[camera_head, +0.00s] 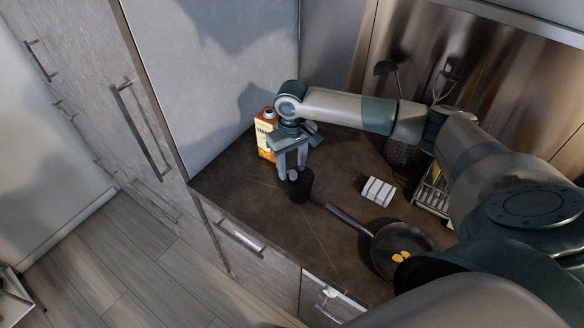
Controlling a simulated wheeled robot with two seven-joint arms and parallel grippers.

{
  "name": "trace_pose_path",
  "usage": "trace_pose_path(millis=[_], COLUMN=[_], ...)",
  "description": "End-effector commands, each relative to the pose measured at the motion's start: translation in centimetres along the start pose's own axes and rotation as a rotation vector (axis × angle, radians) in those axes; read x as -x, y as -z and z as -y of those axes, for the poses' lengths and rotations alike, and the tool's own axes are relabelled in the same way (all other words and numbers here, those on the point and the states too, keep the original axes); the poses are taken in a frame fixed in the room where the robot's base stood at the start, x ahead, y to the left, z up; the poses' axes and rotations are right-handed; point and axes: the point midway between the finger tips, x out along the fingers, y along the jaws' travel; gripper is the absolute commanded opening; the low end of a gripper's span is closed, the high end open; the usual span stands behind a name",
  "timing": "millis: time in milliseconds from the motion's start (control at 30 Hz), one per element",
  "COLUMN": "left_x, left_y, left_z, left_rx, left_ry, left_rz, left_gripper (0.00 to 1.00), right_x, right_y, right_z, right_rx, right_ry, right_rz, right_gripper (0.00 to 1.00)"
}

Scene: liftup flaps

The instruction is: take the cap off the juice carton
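The juice carton (265,142), orange and white, stands upright at the back left of the dark counter, against the tall grey panel. A pale round piece (269,113) shows on its top; I cannot tell whether it is the cap or a bare spout. My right gripper (292,174) points down in front of the carton, right of it, and clear of its top. Its two fingers are apart. A small pale round thing (293,175) shows between the fingertips, at the rim of a dark cup (302,190); whether it is touched is unclear. My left gripper is not in view.
A frying pan (381,262) with yellow pieces in it lies at the front right, its handle reaching toward the cup. A white striped block (378,191) lies mid-counter. A dish rack (433,191) stands at the right. Bare counter lies left of the pan handle.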

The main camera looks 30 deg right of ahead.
Motion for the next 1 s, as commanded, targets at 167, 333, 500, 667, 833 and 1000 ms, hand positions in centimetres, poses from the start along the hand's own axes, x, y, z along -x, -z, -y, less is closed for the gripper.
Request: trace_pose_path(millis=[167, 333, 500, 667, 833, 1000], left_x=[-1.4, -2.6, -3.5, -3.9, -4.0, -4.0], left_y=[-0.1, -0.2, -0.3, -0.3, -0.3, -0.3], left_z=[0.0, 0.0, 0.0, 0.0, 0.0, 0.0], left_rx=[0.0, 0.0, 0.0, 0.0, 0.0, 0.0], left_ry=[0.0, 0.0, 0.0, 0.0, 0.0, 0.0], left_rz=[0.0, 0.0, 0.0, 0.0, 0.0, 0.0], left_gripper=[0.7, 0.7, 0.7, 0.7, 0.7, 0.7], right_x=[2.4, 5.6, 8.5, 10.3, 11.1, 11.1], right_y=[0.1, 0.1, 0.1, 0.0, -0.1, -0.1], right_z=[-0.1, -0.1, 0.0, 0.0, 0.0, 0.0], right_rx=[0.002, 0.001, 0.002, 0.001, 0.001, 0.001], right_ry=[-0.002, -0.002, -0.002, 0.0, -0.002, -0.002], right_rz=[-0.005, -0.005, -0.003, -0.002, 0.0, 0.0], right_gripper=[0.42, 0.42, 0.42, 0.42, 0.42, 0.42])
